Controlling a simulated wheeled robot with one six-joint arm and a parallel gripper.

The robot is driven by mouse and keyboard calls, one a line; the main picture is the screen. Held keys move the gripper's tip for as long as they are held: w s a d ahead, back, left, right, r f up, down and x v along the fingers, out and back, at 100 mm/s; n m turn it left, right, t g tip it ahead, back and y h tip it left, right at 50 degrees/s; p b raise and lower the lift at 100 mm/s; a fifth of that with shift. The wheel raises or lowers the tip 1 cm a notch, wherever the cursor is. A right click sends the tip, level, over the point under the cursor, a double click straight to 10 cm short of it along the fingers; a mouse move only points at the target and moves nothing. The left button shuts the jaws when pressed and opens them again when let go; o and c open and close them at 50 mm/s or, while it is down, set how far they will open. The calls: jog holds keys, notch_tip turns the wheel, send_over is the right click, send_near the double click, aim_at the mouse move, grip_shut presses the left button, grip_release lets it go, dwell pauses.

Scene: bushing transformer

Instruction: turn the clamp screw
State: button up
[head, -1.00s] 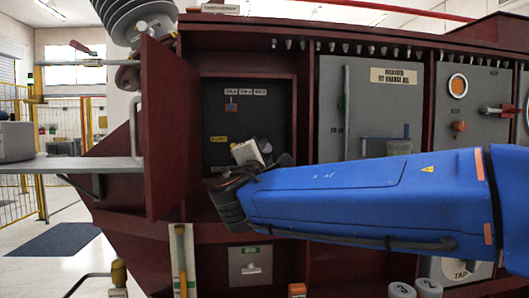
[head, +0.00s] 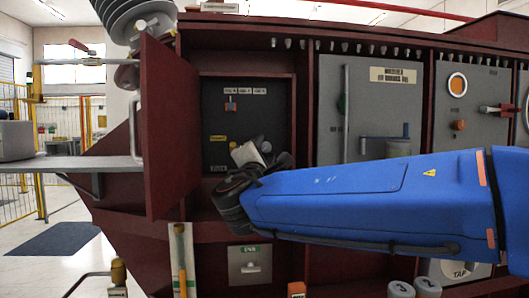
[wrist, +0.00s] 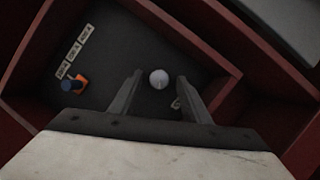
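A pale round knob (wrist: 159,79), which may be the clamp screw, stands out from the dark back panel of the open red cabinet box. No label on it can be read. It seems to show also in the head view (head: 266,147), just beyond my gripper. My gripper (wrist: 159,90) is open in the wrist view, with one finger on each side of the knob and dark gaps between. I cannot tell how deep the fingers reach. In the head view my wrist and the gripper's pale body (head: 246,155) are at the box's lower right; the fingertips are hard to make out.
An orange and blue switch (wrist: 76,83) sits under a row of labels (wrist: 74,54) on the same panel. Red box walls (wrist: 185,35) close in around my gripper. The red door (head: 168,130) stands open at left. A grey panel (head: 365,100) is to the right.

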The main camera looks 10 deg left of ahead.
jog(key=v, duration=1.7)
jog(key=shift+s, duration=0.25)
jog(key=shift+a, duration=0.1)
